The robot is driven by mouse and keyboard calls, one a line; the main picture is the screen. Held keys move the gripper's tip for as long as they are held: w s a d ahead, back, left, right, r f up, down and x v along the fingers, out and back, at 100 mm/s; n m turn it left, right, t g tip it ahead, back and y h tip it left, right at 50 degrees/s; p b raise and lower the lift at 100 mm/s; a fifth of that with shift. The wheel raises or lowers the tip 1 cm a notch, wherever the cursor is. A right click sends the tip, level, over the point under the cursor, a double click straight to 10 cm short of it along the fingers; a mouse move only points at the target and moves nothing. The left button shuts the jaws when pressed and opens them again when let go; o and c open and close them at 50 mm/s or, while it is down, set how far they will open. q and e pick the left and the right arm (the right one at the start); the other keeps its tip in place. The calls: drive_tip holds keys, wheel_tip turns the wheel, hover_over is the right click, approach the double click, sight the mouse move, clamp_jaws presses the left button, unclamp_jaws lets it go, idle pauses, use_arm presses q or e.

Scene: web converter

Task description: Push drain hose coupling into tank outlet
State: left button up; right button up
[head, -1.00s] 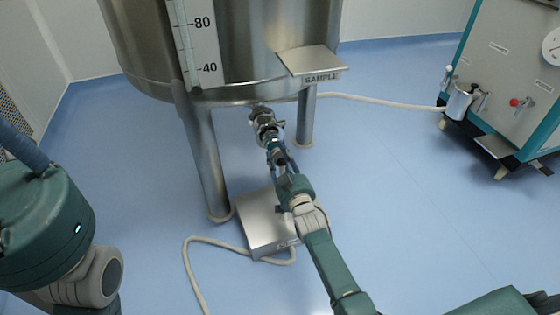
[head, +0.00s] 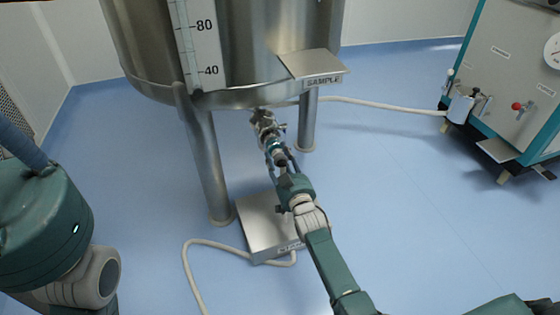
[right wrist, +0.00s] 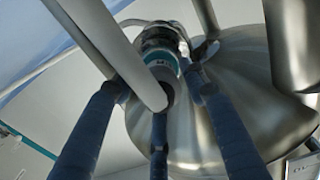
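The steel tank (head: 240,60) stands on legs. Its outlet (head: 262,118) shows under the tank's front edge, with metal fittings. The coupling (right wrist: 162,52) has a metal body and a teal band and lies in line with the outlet; whether it is seated I cannot tell. My right gripper (head: 279,152) is just below the outlet, pointing up at it. In the right wrist view its blue fingers (right wrist: 158,100) are spread around the dark rear end of the coupling. Whether they touch it is unclear.
A pale hose (head: 385,104) runs from behind the tank to the cart (head: 510,80) at the right. A steel box (head: 262,228) sits on the floor below my right arm, with another hose (head: 190,262) beside it. A sample shelf (head: 312,65) juts out above.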

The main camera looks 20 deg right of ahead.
drive_tip(key=shift+o, duration=0.4)
drive_tip(key=shift+f, duration=0.1)
drive_tip(key=shift+s, duration=0.1)
drive_tip(key=shift+s+f, duration=0.1)
drive_tip(key=shift+s, duration=0.1)
drive_tip(key=s, duration=1.2)
drive_tip(key=shift+s+d, duration=0.2)
drive_tip(key=shift+s, duration=0.15)
